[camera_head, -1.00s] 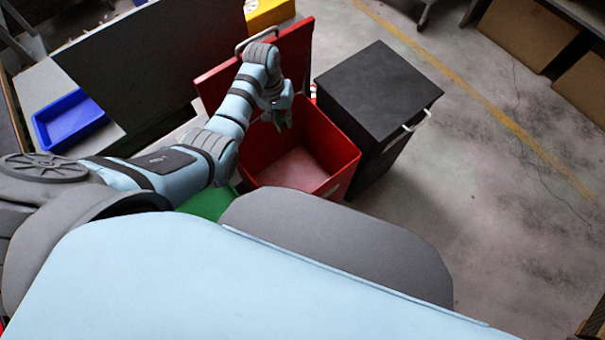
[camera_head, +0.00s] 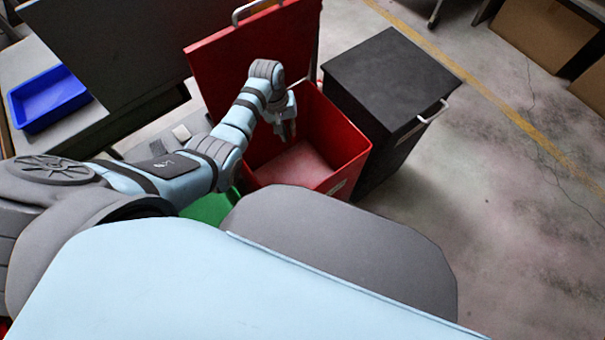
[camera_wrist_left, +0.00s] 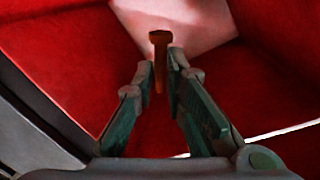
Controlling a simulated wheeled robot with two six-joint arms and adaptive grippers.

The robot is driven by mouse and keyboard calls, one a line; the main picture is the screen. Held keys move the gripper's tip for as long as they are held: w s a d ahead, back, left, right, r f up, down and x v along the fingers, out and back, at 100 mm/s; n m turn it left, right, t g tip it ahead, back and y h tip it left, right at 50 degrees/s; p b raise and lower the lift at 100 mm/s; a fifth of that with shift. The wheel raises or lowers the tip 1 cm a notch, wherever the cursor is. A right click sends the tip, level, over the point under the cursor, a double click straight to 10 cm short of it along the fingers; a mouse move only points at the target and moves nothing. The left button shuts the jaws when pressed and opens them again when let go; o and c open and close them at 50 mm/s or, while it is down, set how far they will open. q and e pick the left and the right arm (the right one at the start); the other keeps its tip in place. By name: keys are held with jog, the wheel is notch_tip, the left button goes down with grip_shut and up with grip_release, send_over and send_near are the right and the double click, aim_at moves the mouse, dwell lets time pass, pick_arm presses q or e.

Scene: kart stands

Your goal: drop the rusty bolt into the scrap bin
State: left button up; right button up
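The rusty bolt (camera_wrist_left: 159,62) is brown and sits between the fingertips of my left gripper (camera_wrist_left: 162,72) in the left wrist view, head pointing away from the palm. The gripper is closed on its shaft. In the head view my left gripper (camera_head: 287,128) hangs over the open red bin (camera_head: 345,160), which I take for the scrap bin. Its red lid (camera_head: 235,65) stands raised behind the arm. The bin's pale floor (camera_wrist_left: 185,22) and red walls lie beyond the bolt in the wrist view. The bolt is too small to make out in the head view. My right gripper is not in view.
A black cabinet (camera_head: 385,80) with a white handle stands close to the right of the bin. A blue tray (camera_head: 48,98) lies on a grey bench at the left. Something green (camera_head: 208,207) shows below my arm. The floor at right is clear.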

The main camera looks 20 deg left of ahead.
pick_arm(q)
jog(key=o, duration=0.3)
jog(key=shift+o, duration=0.2)
jog(key=shift+r, duration=0.1)
notch_tip(320, 180, up, 12)
jog(key=a, duration=0.1)
jog(key=shift+s+a, duration=0.3)
jog(key=shift+s, duration=0.1)
